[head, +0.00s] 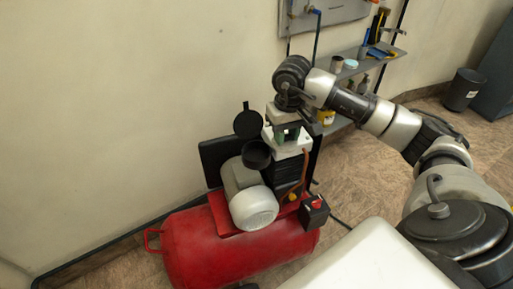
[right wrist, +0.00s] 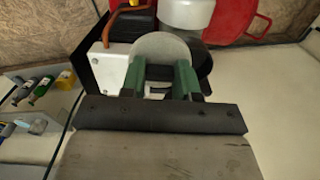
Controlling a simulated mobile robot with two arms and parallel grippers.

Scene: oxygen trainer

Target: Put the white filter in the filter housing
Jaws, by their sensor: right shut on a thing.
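The white filter (right wrist: 163,48) is a pale round disc between the two green fingers of my right gripper (right wrist: 160,82) in the right wrist view. The gripper is shut on it. In the head view my right gripper (head: 287,134) points down over the compressor's pump, just right of the filter housing (head: 256,154). The housing is an open black round cup, with a round black lid (head: 248,122) raised behind it. In the wrist view a dark round part behind the filter looks like the housing, partly covered by it. I cannot tell whether they touch. My left gripper is not in view.
The red compressor tank (head: 205,250) carries a pale motor (head: 250,203) in front of the housing. A wall shelf (head: 355,62) with bottles and tools stands behind my right arm. A dark bin (head: 463,89) is at the far right.

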